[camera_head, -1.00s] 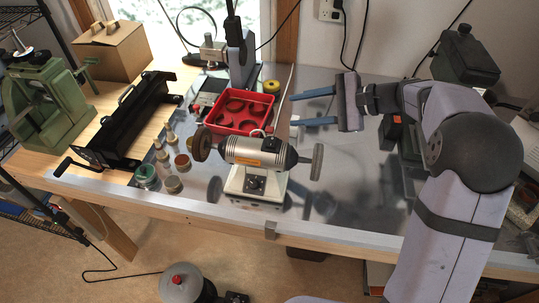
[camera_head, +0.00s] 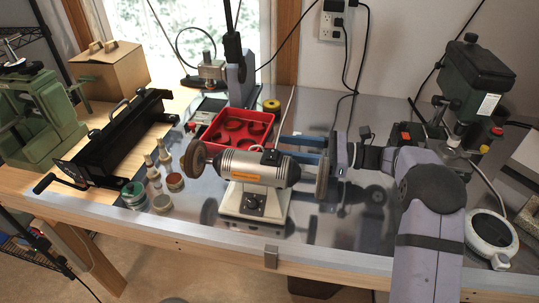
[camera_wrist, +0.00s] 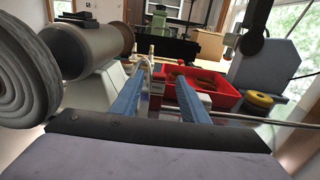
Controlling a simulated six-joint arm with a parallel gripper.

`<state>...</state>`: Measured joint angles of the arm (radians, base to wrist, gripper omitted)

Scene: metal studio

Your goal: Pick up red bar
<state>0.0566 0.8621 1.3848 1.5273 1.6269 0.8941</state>
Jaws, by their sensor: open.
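My gripper (camera_head: 289,148) is open, with two blue fingers reaching left behind the bench grinder's motor. In the wrist view my gripper (camera_wrist: 163,77) points toward the red tray (camera_wrist: 218,97). A small red block with a pale lower part, which may be the red bar (camera_wrist: 156,88), shows between the fingers, partly covered by the left one. I cannot tell whether it touches a finger. In the head view the grinder hides that spot, and I see no red bar there. The red tray (camera_head: 262,117) holds several dark rings.
The bench grinder (camera_head: 260,172) stands just in front of the fingers, its right wheel (camera_head: 323,174) close to my gripper. A yellow roll (camera_head: 271,106) sits behind the tray. Small jars (camera_head: 161,203) stand left. A green drill press (camera_head: 470,80) stands right.

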